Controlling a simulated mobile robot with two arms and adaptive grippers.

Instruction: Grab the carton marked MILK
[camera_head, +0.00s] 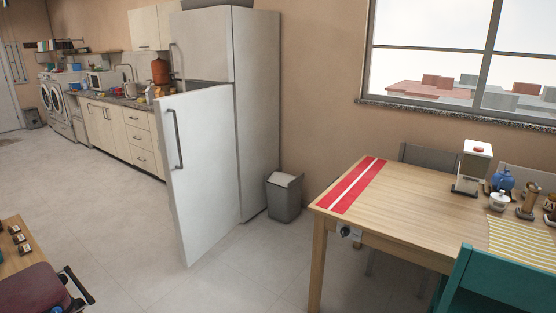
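I cannot make out any carton marked MILK in the head view. A white fridge (258,110) stands in the middle. Its lower door (198,170) is swung open toward me, and that door hides the inside of the lower compartment. The upper door (203,45) looks shut. Small items stand on the kitchen counter (112,99) to the left of the fridge, too small to read. Neither of my grippers is in view.
A wooden table (410,205) with a red striped runner (352,186) and a white red-topped container (473,168) is at right. A teal chair (495,285) stands before it. A grey bin (284,197) stands beside the fridge. Floor at left of the door is clear.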

